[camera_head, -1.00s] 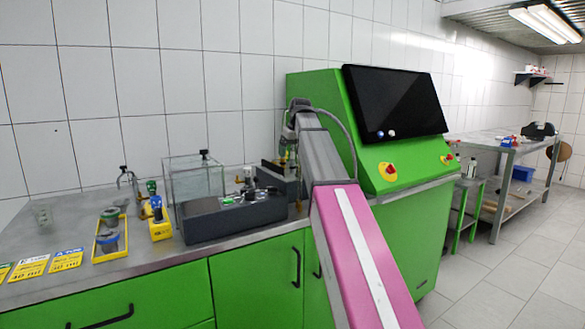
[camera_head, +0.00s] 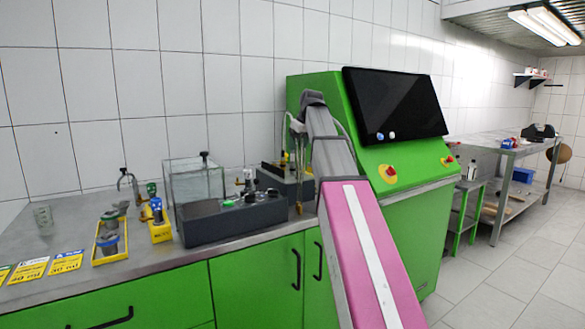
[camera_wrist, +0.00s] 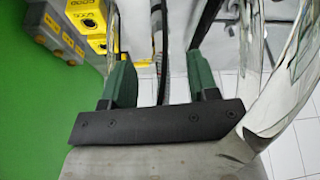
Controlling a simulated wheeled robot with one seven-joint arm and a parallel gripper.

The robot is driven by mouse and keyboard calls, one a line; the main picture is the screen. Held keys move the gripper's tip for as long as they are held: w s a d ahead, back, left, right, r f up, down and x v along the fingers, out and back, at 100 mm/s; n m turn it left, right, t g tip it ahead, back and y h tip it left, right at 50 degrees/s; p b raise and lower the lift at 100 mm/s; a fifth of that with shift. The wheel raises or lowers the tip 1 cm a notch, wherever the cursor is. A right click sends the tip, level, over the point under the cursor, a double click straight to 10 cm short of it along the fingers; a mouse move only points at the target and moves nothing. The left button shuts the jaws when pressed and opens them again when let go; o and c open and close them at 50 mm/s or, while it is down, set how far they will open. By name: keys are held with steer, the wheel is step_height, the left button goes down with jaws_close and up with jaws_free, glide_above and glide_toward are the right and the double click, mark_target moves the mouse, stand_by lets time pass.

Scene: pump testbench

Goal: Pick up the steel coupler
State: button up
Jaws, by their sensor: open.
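I cannot pick out the steel coupler for certain. Grey metallic cylindrical parts (camera_head: 108,228) stand in a yellow tray on the left of the bench in the head view, and one of them may be it. My gripper shows in the wrist view (camera_wrist: 161,70), with two green fingers well apart and nothing held between them. In the head view my arm reaches up beside the green machine, and its wrist end hangs over the right part of the bench, well to the right of the yellow tray (camera_head: 97,262). The fingertips are too small to make out there.
A dark control box (camera_head: 232,216) and a clear tank (camera_head: 195,185) stand between the tray and my arm. A yellow holder (camera_head: 160,231) is beside the tray. The green machine (camera_head: 365,150) with a black screen (camera_head: 395,103) rises close behind my arm. Yellow labels (camera_head: 67,262) lie at left.

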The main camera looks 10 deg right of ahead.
mark_target(291, 165)
steer(key=shift+n, duration=0.4)
steer(key=x, duration=0.4)
steer(key=shift+s+f, duration=0.1)
steer(key=shift+f, duration=0.35)
steer(key=shift+w+x, duration=0.15)
steer(key=shift+x, duration=1.15)
steer(key=shift+w+x, duration=0.15)
steer(key=shift+x, duration=1.2)
steer(key=shift+a+r, duration=0.15)
steer(key=shift+a, duration=0.05)
jaws_close()
